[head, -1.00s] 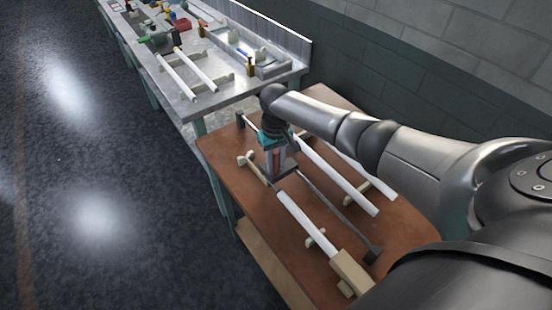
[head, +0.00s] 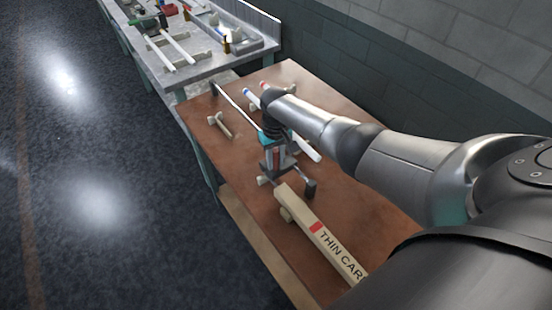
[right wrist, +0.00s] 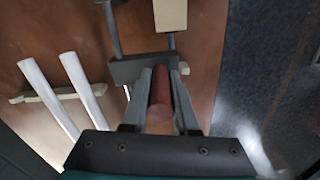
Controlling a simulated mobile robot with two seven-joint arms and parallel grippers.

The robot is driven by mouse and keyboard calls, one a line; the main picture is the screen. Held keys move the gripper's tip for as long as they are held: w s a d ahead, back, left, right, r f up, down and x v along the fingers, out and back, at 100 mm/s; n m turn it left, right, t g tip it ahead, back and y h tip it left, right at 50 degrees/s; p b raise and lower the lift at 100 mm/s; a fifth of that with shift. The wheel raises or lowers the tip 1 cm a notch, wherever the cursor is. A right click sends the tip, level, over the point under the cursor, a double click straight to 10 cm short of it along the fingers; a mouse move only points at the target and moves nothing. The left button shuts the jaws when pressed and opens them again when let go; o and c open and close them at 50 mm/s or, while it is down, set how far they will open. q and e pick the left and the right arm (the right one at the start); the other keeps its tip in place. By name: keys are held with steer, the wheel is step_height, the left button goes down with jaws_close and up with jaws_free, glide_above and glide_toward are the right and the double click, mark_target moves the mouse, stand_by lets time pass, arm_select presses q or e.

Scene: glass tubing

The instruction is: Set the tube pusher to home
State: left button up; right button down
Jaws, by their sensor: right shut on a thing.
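My right gripper (head: 278,172) is shut on a reddish-brown handle (right wrist: 160,92), which stands up between its two fingers (right wrist: 160,108) in the right wrist view. A dark block (right wrist: 140,69) lies by the fingertips, and I take handle and block to belong to the tube pusher. A thin rail (head: 236,107) runs between a far dark end block (head: 214,89) and a near dark end block (head: 309,188). My right gripper is close to the near end. The gripper hides much of the pusher in the head view. My left gripper is not in view.
A long beige box marked "THIN CAR" (head: 318,232) lies just nearer than the gripper. White tubes (head: 306,151) lie beside the rail, also in the right wrist view (right wrist: 84,88). A beige support (head: 220,124) sits left. A grey bench (head: 185,76) stands behind the brown table (head: 345,195).

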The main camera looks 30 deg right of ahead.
steer(key=shift+s+r, duration=0.1)
steer(key=shift+s, duration=0.05)
steer(key=c, duration=0.7)
jaws_free()
step_height(320, 180, up, 14)
steer(key=shift+f+p, duration=0.15)
steer(key=shift+p, duration=1.05)
steer(key=shift+r, duration=0.75)
